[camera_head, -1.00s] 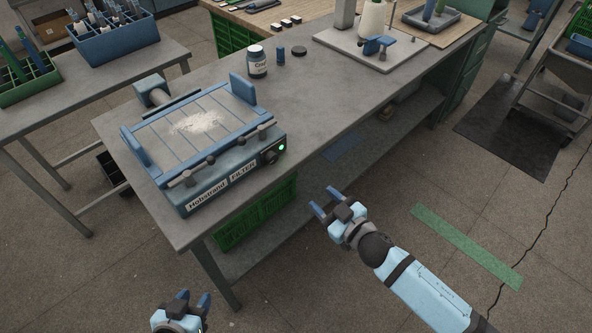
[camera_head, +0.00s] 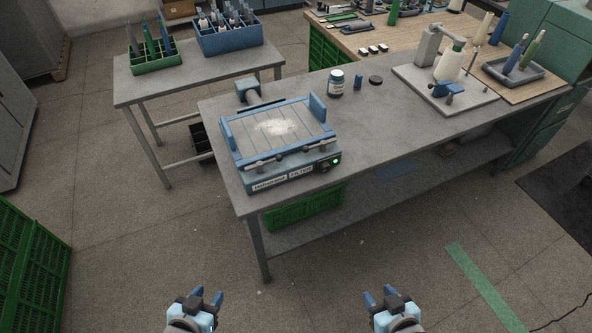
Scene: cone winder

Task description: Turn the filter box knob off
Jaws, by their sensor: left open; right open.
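The filter box (camera_head: 264,182) sits at the left end of the grey workbench, with white powder on its slatted top. My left gripper (camera_head: 208,295) is open and empty at the bottom, below and in front of the bench. My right gripper (camera_head: 378,297) is open and empty at the bottom, right of the left one. Both are apart from the filter box.
The grey workbench (camera_head: 375,121) also holds a jar (camera_head: 336,83) and a cone winder stand (camera_head: 446,90). A green crate (camera_head: 303,210) sits on the shelf below. Another table (camera_head: 135,87) stands at the left. The floor in front of the bench is clear.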

